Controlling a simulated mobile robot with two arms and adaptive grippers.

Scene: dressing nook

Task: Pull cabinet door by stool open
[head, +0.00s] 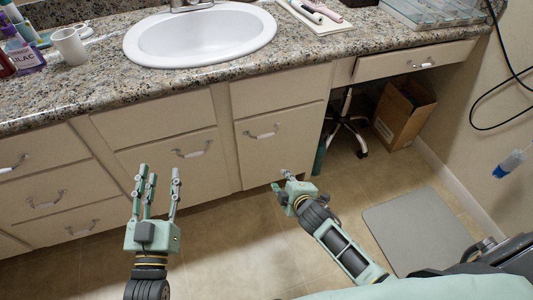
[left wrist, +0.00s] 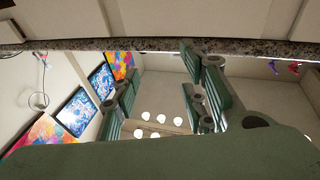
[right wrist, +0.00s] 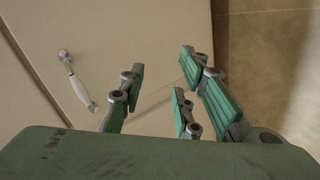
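The cream cabinet door (head: 272,160) by the stool is closed, flush with the cabinet front. Its white handle (head: 262,132) is near its top; a white handle (right wrist: 77,82) also shows at the left of the right wrist view. My right gripper (head: 282,183) is low in front of the door's lower right corner. It is open and empty, apart from the handle; its fingers (right wrist: 160,92) are spread in the right wrist view. My left gripper (head: 157,185) points up, open and empty, in front of the cabinets to the left. The stool (head: 346,125) stands under the counter, partly hidden.
A granite counter (head: 90,100) with a sink (head: 200,38) runs above the cabinets. Other drawers and doors are closed. A cardboard box (head: 403,113) stands right of the stool. A grey mat (head: 417,230) lies on the floor at right. The tiled floor before the door is clear.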

